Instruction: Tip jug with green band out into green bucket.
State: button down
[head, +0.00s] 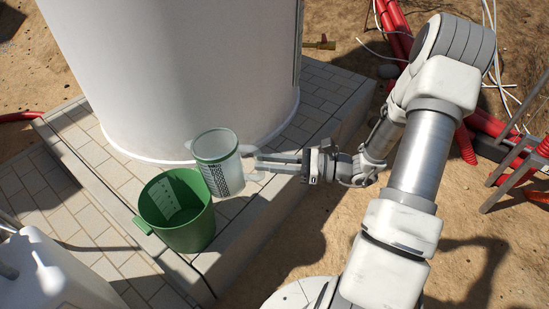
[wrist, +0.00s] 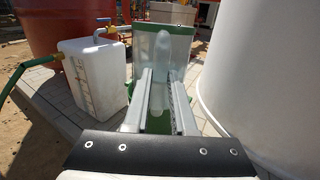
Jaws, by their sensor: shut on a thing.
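The jug with the green band (head: 227,176) is pale and translucent, with dark markings on its side and a green band around the top. My gripper (head: 253,163) is shut on its handle, at the right side of the jug in the head view. The jug is held close to upright, with its spout pointing left. The green bucket (head: 190,232) stands upright on the paving, just left of and below the jug. The wrist view shows the jug (wrist: 178,47) ahead, its handle between the fingers. A little of the bucket shows beneath. The jug's contents cannot be made out.
A big white tank (head: 180,70) stands behind the bucket on the raised paved slab (head: 95,165). A white canister (head: 50,275) is at the lower left; the wrist view shows its tap and green hose (wrist: 30,65). Red pipes (head: 490,128) lie at the right.

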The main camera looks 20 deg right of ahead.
aim_at(249, 175)
jog(key=a+p, duration=0.1)
jog(key=w+a+r+h+p, duration=0.1)
jog(key=a, duration=0.1)
jog(key=w+a+g+h+p, duration=0.1)
jog(key=p, duration=0.1)
jog(key=shift+w+a+r, duration=0.1)
jog(key=shift+a+r, duration=0.05)
jog(key=shift+r, duration=0.15)
jog(key=shift+w+a+f+g+h+p, duration=0.1)
jog(key=shift+g+h+p, duration=0.3)
jog(key=shift+h+p, duration=0.65)
jog(key=shift+f+h+p, duration=0.15)
jog(key=shift+h+p, duration=0.1)
jog(key=shift+p, duration=0.25)
jog(key=shift+f, duration=0.1)
